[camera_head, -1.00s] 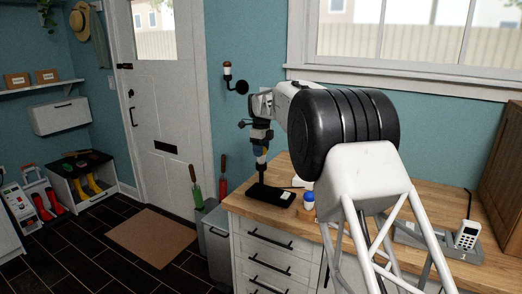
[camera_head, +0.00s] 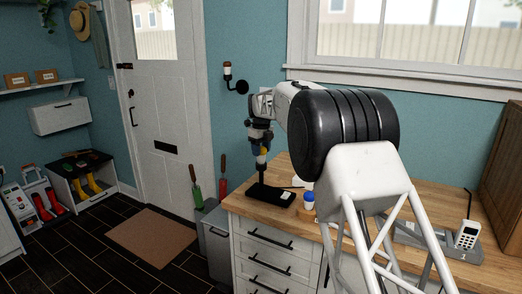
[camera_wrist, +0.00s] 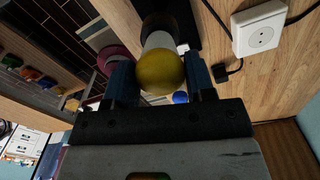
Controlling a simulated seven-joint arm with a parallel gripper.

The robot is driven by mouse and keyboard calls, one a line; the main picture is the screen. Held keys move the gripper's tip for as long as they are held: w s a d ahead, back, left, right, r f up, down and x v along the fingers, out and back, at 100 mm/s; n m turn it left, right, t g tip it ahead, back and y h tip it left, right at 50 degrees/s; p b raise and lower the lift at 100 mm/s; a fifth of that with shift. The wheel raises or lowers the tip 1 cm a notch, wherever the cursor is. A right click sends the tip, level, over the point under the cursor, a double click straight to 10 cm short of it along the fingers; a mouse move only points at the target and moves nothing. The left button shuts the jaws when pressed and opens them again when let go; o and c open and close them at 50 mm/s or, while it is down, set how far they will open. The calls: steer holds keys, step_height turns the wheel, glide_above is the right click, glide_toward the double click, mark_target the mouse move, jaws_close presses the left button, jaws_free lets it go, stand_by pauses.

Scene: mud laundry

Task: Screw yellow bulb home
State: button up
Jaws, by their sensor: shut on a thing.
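The yellow bulb (camera_wrist: 161,72) sits between the two fingers of my gripper (camera_wrist: 163,80) in the wrist view. The gripper is shut on it. Its pale neck points into a dark socket (camera_wrist: 158,22) beyond; how deep it sits I cannot tell. In the head view the yellow bulb (camera_head: 262,151) shows small at the top of a thin black stand, just under my gripper (camera_head: 261,147). The stand's black base (camera_head: 273,195) rests on the wooden counter (camera_head: 240,205) near its left end.
A white outlet box (camera_wrist: 260,30) with a dark cable lies beside the stand. A grey tray with a white handset (camera_head: 466,234) is farther right. Green-handled and red-handled tools stand left of the counter.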

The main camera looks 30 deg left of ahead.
steer(key=shift+r, duration=0.2)
steer(key=o, duration=1.1)
steer(key=shift+f, duration=0.1)
steer(key=shift+c, duration=0.5)
steer(key=c, duration=0.3)
steer(key=shift+f, duration=0.1)
steer(key=shift+r, duration=3.5)
